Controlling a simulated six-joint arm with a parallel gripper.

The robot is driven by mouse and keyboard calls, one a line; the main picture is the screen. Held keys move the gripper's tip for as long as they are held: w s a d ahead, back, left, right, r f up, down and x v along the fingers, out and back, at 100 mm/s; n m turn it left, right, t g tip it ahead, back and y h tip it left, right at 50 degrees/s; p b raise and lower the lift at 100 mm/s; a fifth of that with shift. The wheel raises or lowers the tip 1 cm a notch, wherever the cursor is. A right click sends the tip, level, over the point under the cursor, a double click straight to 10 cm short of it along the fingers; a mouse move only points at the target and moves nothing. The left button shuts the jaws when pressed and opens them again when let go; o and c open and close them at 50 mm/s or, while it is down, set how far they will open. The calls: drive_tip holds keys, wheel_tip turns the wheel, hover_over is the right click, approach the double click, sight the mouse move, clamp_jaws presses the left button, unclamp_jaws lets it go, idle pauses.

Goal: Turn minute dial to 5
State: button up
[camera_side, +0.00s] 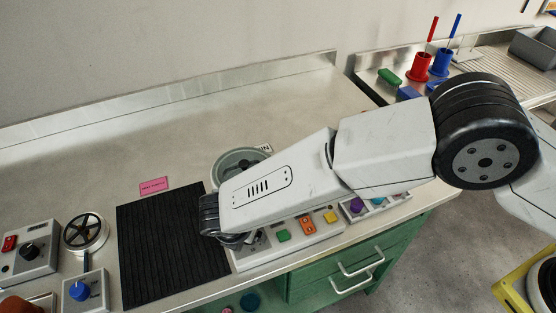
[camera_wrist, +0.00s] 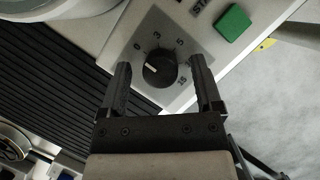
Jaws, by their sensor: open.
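The minute dial is a round black knob (camera_wrist: 160,70) with a white pointer mark, on a grey plate with the numbers 0, 3, 5 and 15 around it. The pointer is toward the upper left, near the 0 side. My gripper (camera_wrist: 160,66) is open, with one finger on each side of the knob and a gap on both sides. In the side view, my gripper (camera_side: 226,236) is low over the left end of the control panel, and my arm hides the dial there.
A green button (camera_wrist: 233,22) sits beside the dial on the white panel. In the side view, orange (camera_side: 307,227) and yellow (camera_side: 330,217) buttons lie further right. A black ribbed mat (camera_side: 165,245) is left of the panel, and a grey round dish (camera_side: 238,162) is behind.

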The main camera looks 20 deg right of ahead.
clamp_jaws()
drive_tip(key=shift+m, duration=0.4)
drive_tip(key=m+g, duration=0.1)
drive_tip(key=m, duration=0.2)
drive_tip(key=shift+a+h, duration=0.1)
drive_tip(key=shift+h, duration=0.3)
drive_tip(key=m+g, duration=0.2)
drive_tip(key=m, duration=0.2)
drive_tip(key=shift+w+m, duration=0.1)
drive_tip(key=shift+m, duration=0.3)
drive_tip(key=m+g, duration=0.1)
drive_tip(key=m, duration=0.3)
drive_tip(key=shift+w+m+g, duration=0.1)
drive_tip(key=shift+m+g, duration=0.2)
drive_tip(key=shift+g, duration=0.1)
drive_tip(key=shift+m+g+y, duration=0.4)
drive_tip(key=shift+m+g, duration=0.4)
drive_tip(key=shift+m, duration=1.5)
